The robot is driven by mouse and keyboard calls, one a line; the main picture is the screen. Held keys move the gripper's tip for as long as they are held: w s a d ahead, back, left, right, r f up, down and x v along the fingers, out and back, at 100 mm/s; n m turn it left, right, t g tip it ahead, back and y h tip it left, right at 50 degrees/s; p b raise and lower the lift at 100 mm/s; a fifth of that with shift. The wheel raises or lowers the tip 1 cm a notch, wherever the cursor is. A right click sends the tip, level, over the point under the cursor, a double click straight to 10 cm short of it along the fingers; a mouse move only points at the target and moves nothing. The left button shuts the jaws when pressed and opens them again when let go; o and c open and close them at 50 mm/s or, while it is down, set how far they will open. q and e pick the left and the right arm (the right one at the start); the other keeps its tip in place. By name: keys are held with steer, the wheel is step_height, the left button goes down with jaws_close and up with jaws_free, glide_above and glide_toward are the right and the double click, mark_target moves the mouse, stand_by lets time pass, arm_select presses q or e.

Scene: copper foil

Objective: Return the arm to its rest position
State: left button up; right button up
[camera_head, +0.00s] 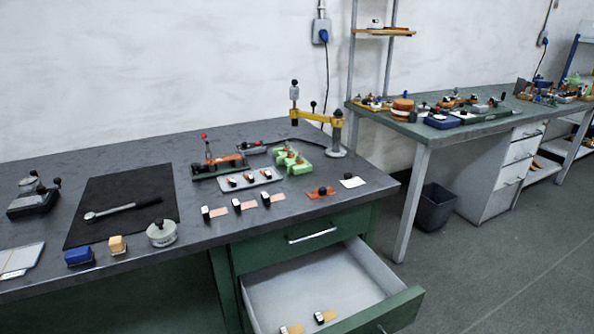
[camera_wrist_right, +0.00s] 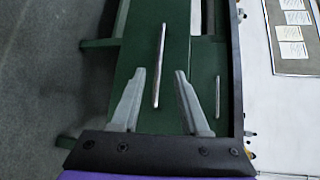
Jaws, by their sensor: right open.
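My right gripper (camera_wrist_right: 160,73) shows in the right wrist view. Its two grey fingers stand apart with nothing between them. Beyond the fingers are green drawer fronts (camera_wrist_right: 140,53) with a long metal handle (camera_wrist_right: 160,65) that appears between the fingertips. I cannot tell the exact distance, but no contact is visible. Neither gripper and no arm shows in the head view. My left gripper is not in view.
In the head view, a drawer (camera_head: 335,287) is pulled out below the dark workbench (camera_head: 150,245), with two small pieces inside. Several small parts and tools lie on the bench. A second bench (camera_head: 445,135) and a dark bin (camera_head: 435,207) stand right. Floor (camera_head: 500,240) is clear.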

steer(key=s+a+r+n+g+h, duration=0.1)
steer(key=s+a+r+g+h, duration=0.15)
steer(key=a, duration=0.35)
steer(key=s+a+r+g+h, duration=0.1)
steer(key=s+a+r+h, duration=0.1)
steer(key=s+a+h, duration=0.3)
steer(key=s+a+r+n+t+h, duration=0.1)
steer(key=s+r+n+t+h, duration=0.1)
steer(key=s+n+h, duration=0.75)
arm_select(q)
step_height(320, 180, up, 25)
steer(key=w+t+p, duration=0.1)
steer(key=p, duration=2.1)
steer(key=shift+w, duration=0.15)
arm_select(e)
step_height(320, 180, up, 25)
steer(key=s+m+y, duration=0.1)
steer(key=m+y, duration=0.1)
steer(key=m, duration=0.2)
steer(key=shift+s+y, duration=0.15)
steer(key=shift+y, duration=0.25)
steer(key=shift+s+r+t, duration=0.1)
steer(key=shift+s+t, duration=0.05)
steer(key=shift+t, duration=0.1)
